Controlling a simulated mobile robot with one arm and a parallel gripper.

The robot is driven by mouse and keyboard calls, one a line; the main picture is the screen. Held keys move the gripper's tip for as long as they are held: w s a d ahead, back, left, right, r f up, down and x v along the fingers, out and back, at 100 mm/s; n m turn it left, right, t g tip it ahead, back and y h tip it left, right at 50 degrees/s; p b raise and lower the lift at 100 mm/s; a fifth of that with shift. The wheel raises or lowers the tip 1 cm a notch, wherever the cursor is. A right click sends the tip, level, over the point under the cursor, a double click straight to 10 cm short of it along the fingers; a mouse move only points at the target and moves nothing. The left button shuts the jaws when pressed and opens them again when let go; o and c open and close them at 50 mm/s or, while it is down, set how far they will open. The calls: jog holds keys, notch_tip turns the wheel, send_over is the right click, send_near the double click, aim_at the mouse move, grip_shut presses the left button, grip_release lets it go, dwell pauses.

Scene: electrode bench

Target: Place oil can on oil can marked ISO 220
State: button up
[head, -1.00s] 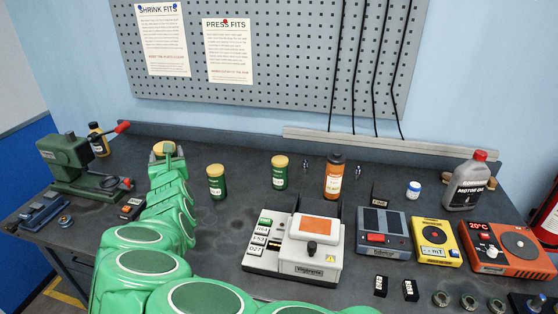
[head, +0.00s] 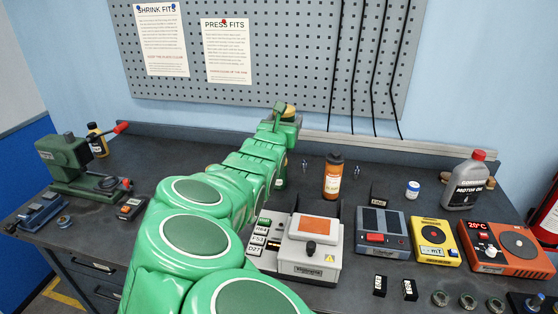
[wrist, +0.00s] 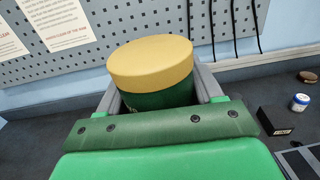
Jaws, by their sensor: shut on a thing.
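My gripper (head: 285,120) is shut on a green oil can with a yellow lid (head: 290,109), raised well above the bench. In the wrist view the held can (wrist: 152,62) sits between the two grey fingers, its lid slightly tilted in the picture. Below my gripper in the head view, a second green can (head: 281,182) stands on the bench, mostly hidden by my arm. Another green can left of it is almost wholly covered by my arm. The ISO markings cannot be read in these frames.
An orange bottle (head: 333,176) stands right of the second can. In front is a white device with an orange top (head: 314,229). Further right are a grey device (head: 382,232), yellow meter (head: 436,240), orange heater (head: 500,246) and motor oil jug (head: 466,186). A pegboard (head: 290,50) is behind.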

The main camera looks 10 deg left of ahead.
jog(key=shift+d+r, duration=0.15)
jog(key=shift+d, duration=0.35)
jog(key=shift+w, duration=0.15)
jog(key=shift+w+a+f, duration=0.85)
jog(key=shift+w+f, duration=1.25)
jog(key=shift+f, duration=0.05)
jog(key=shift+w+a+f, duration=0.9)
jog(key=shift+w+f, duration=1.25)
jog(key=shift+w+a+f, duration=0.85)
jog(key=shift+w+f, duration=1.25)
jog(key=shift+f, duration=0.05)
jog(key=shift+f, duration=0.1)
jog(key=o, duration=1.4)
jog(key=shift+f, duration=0.1)
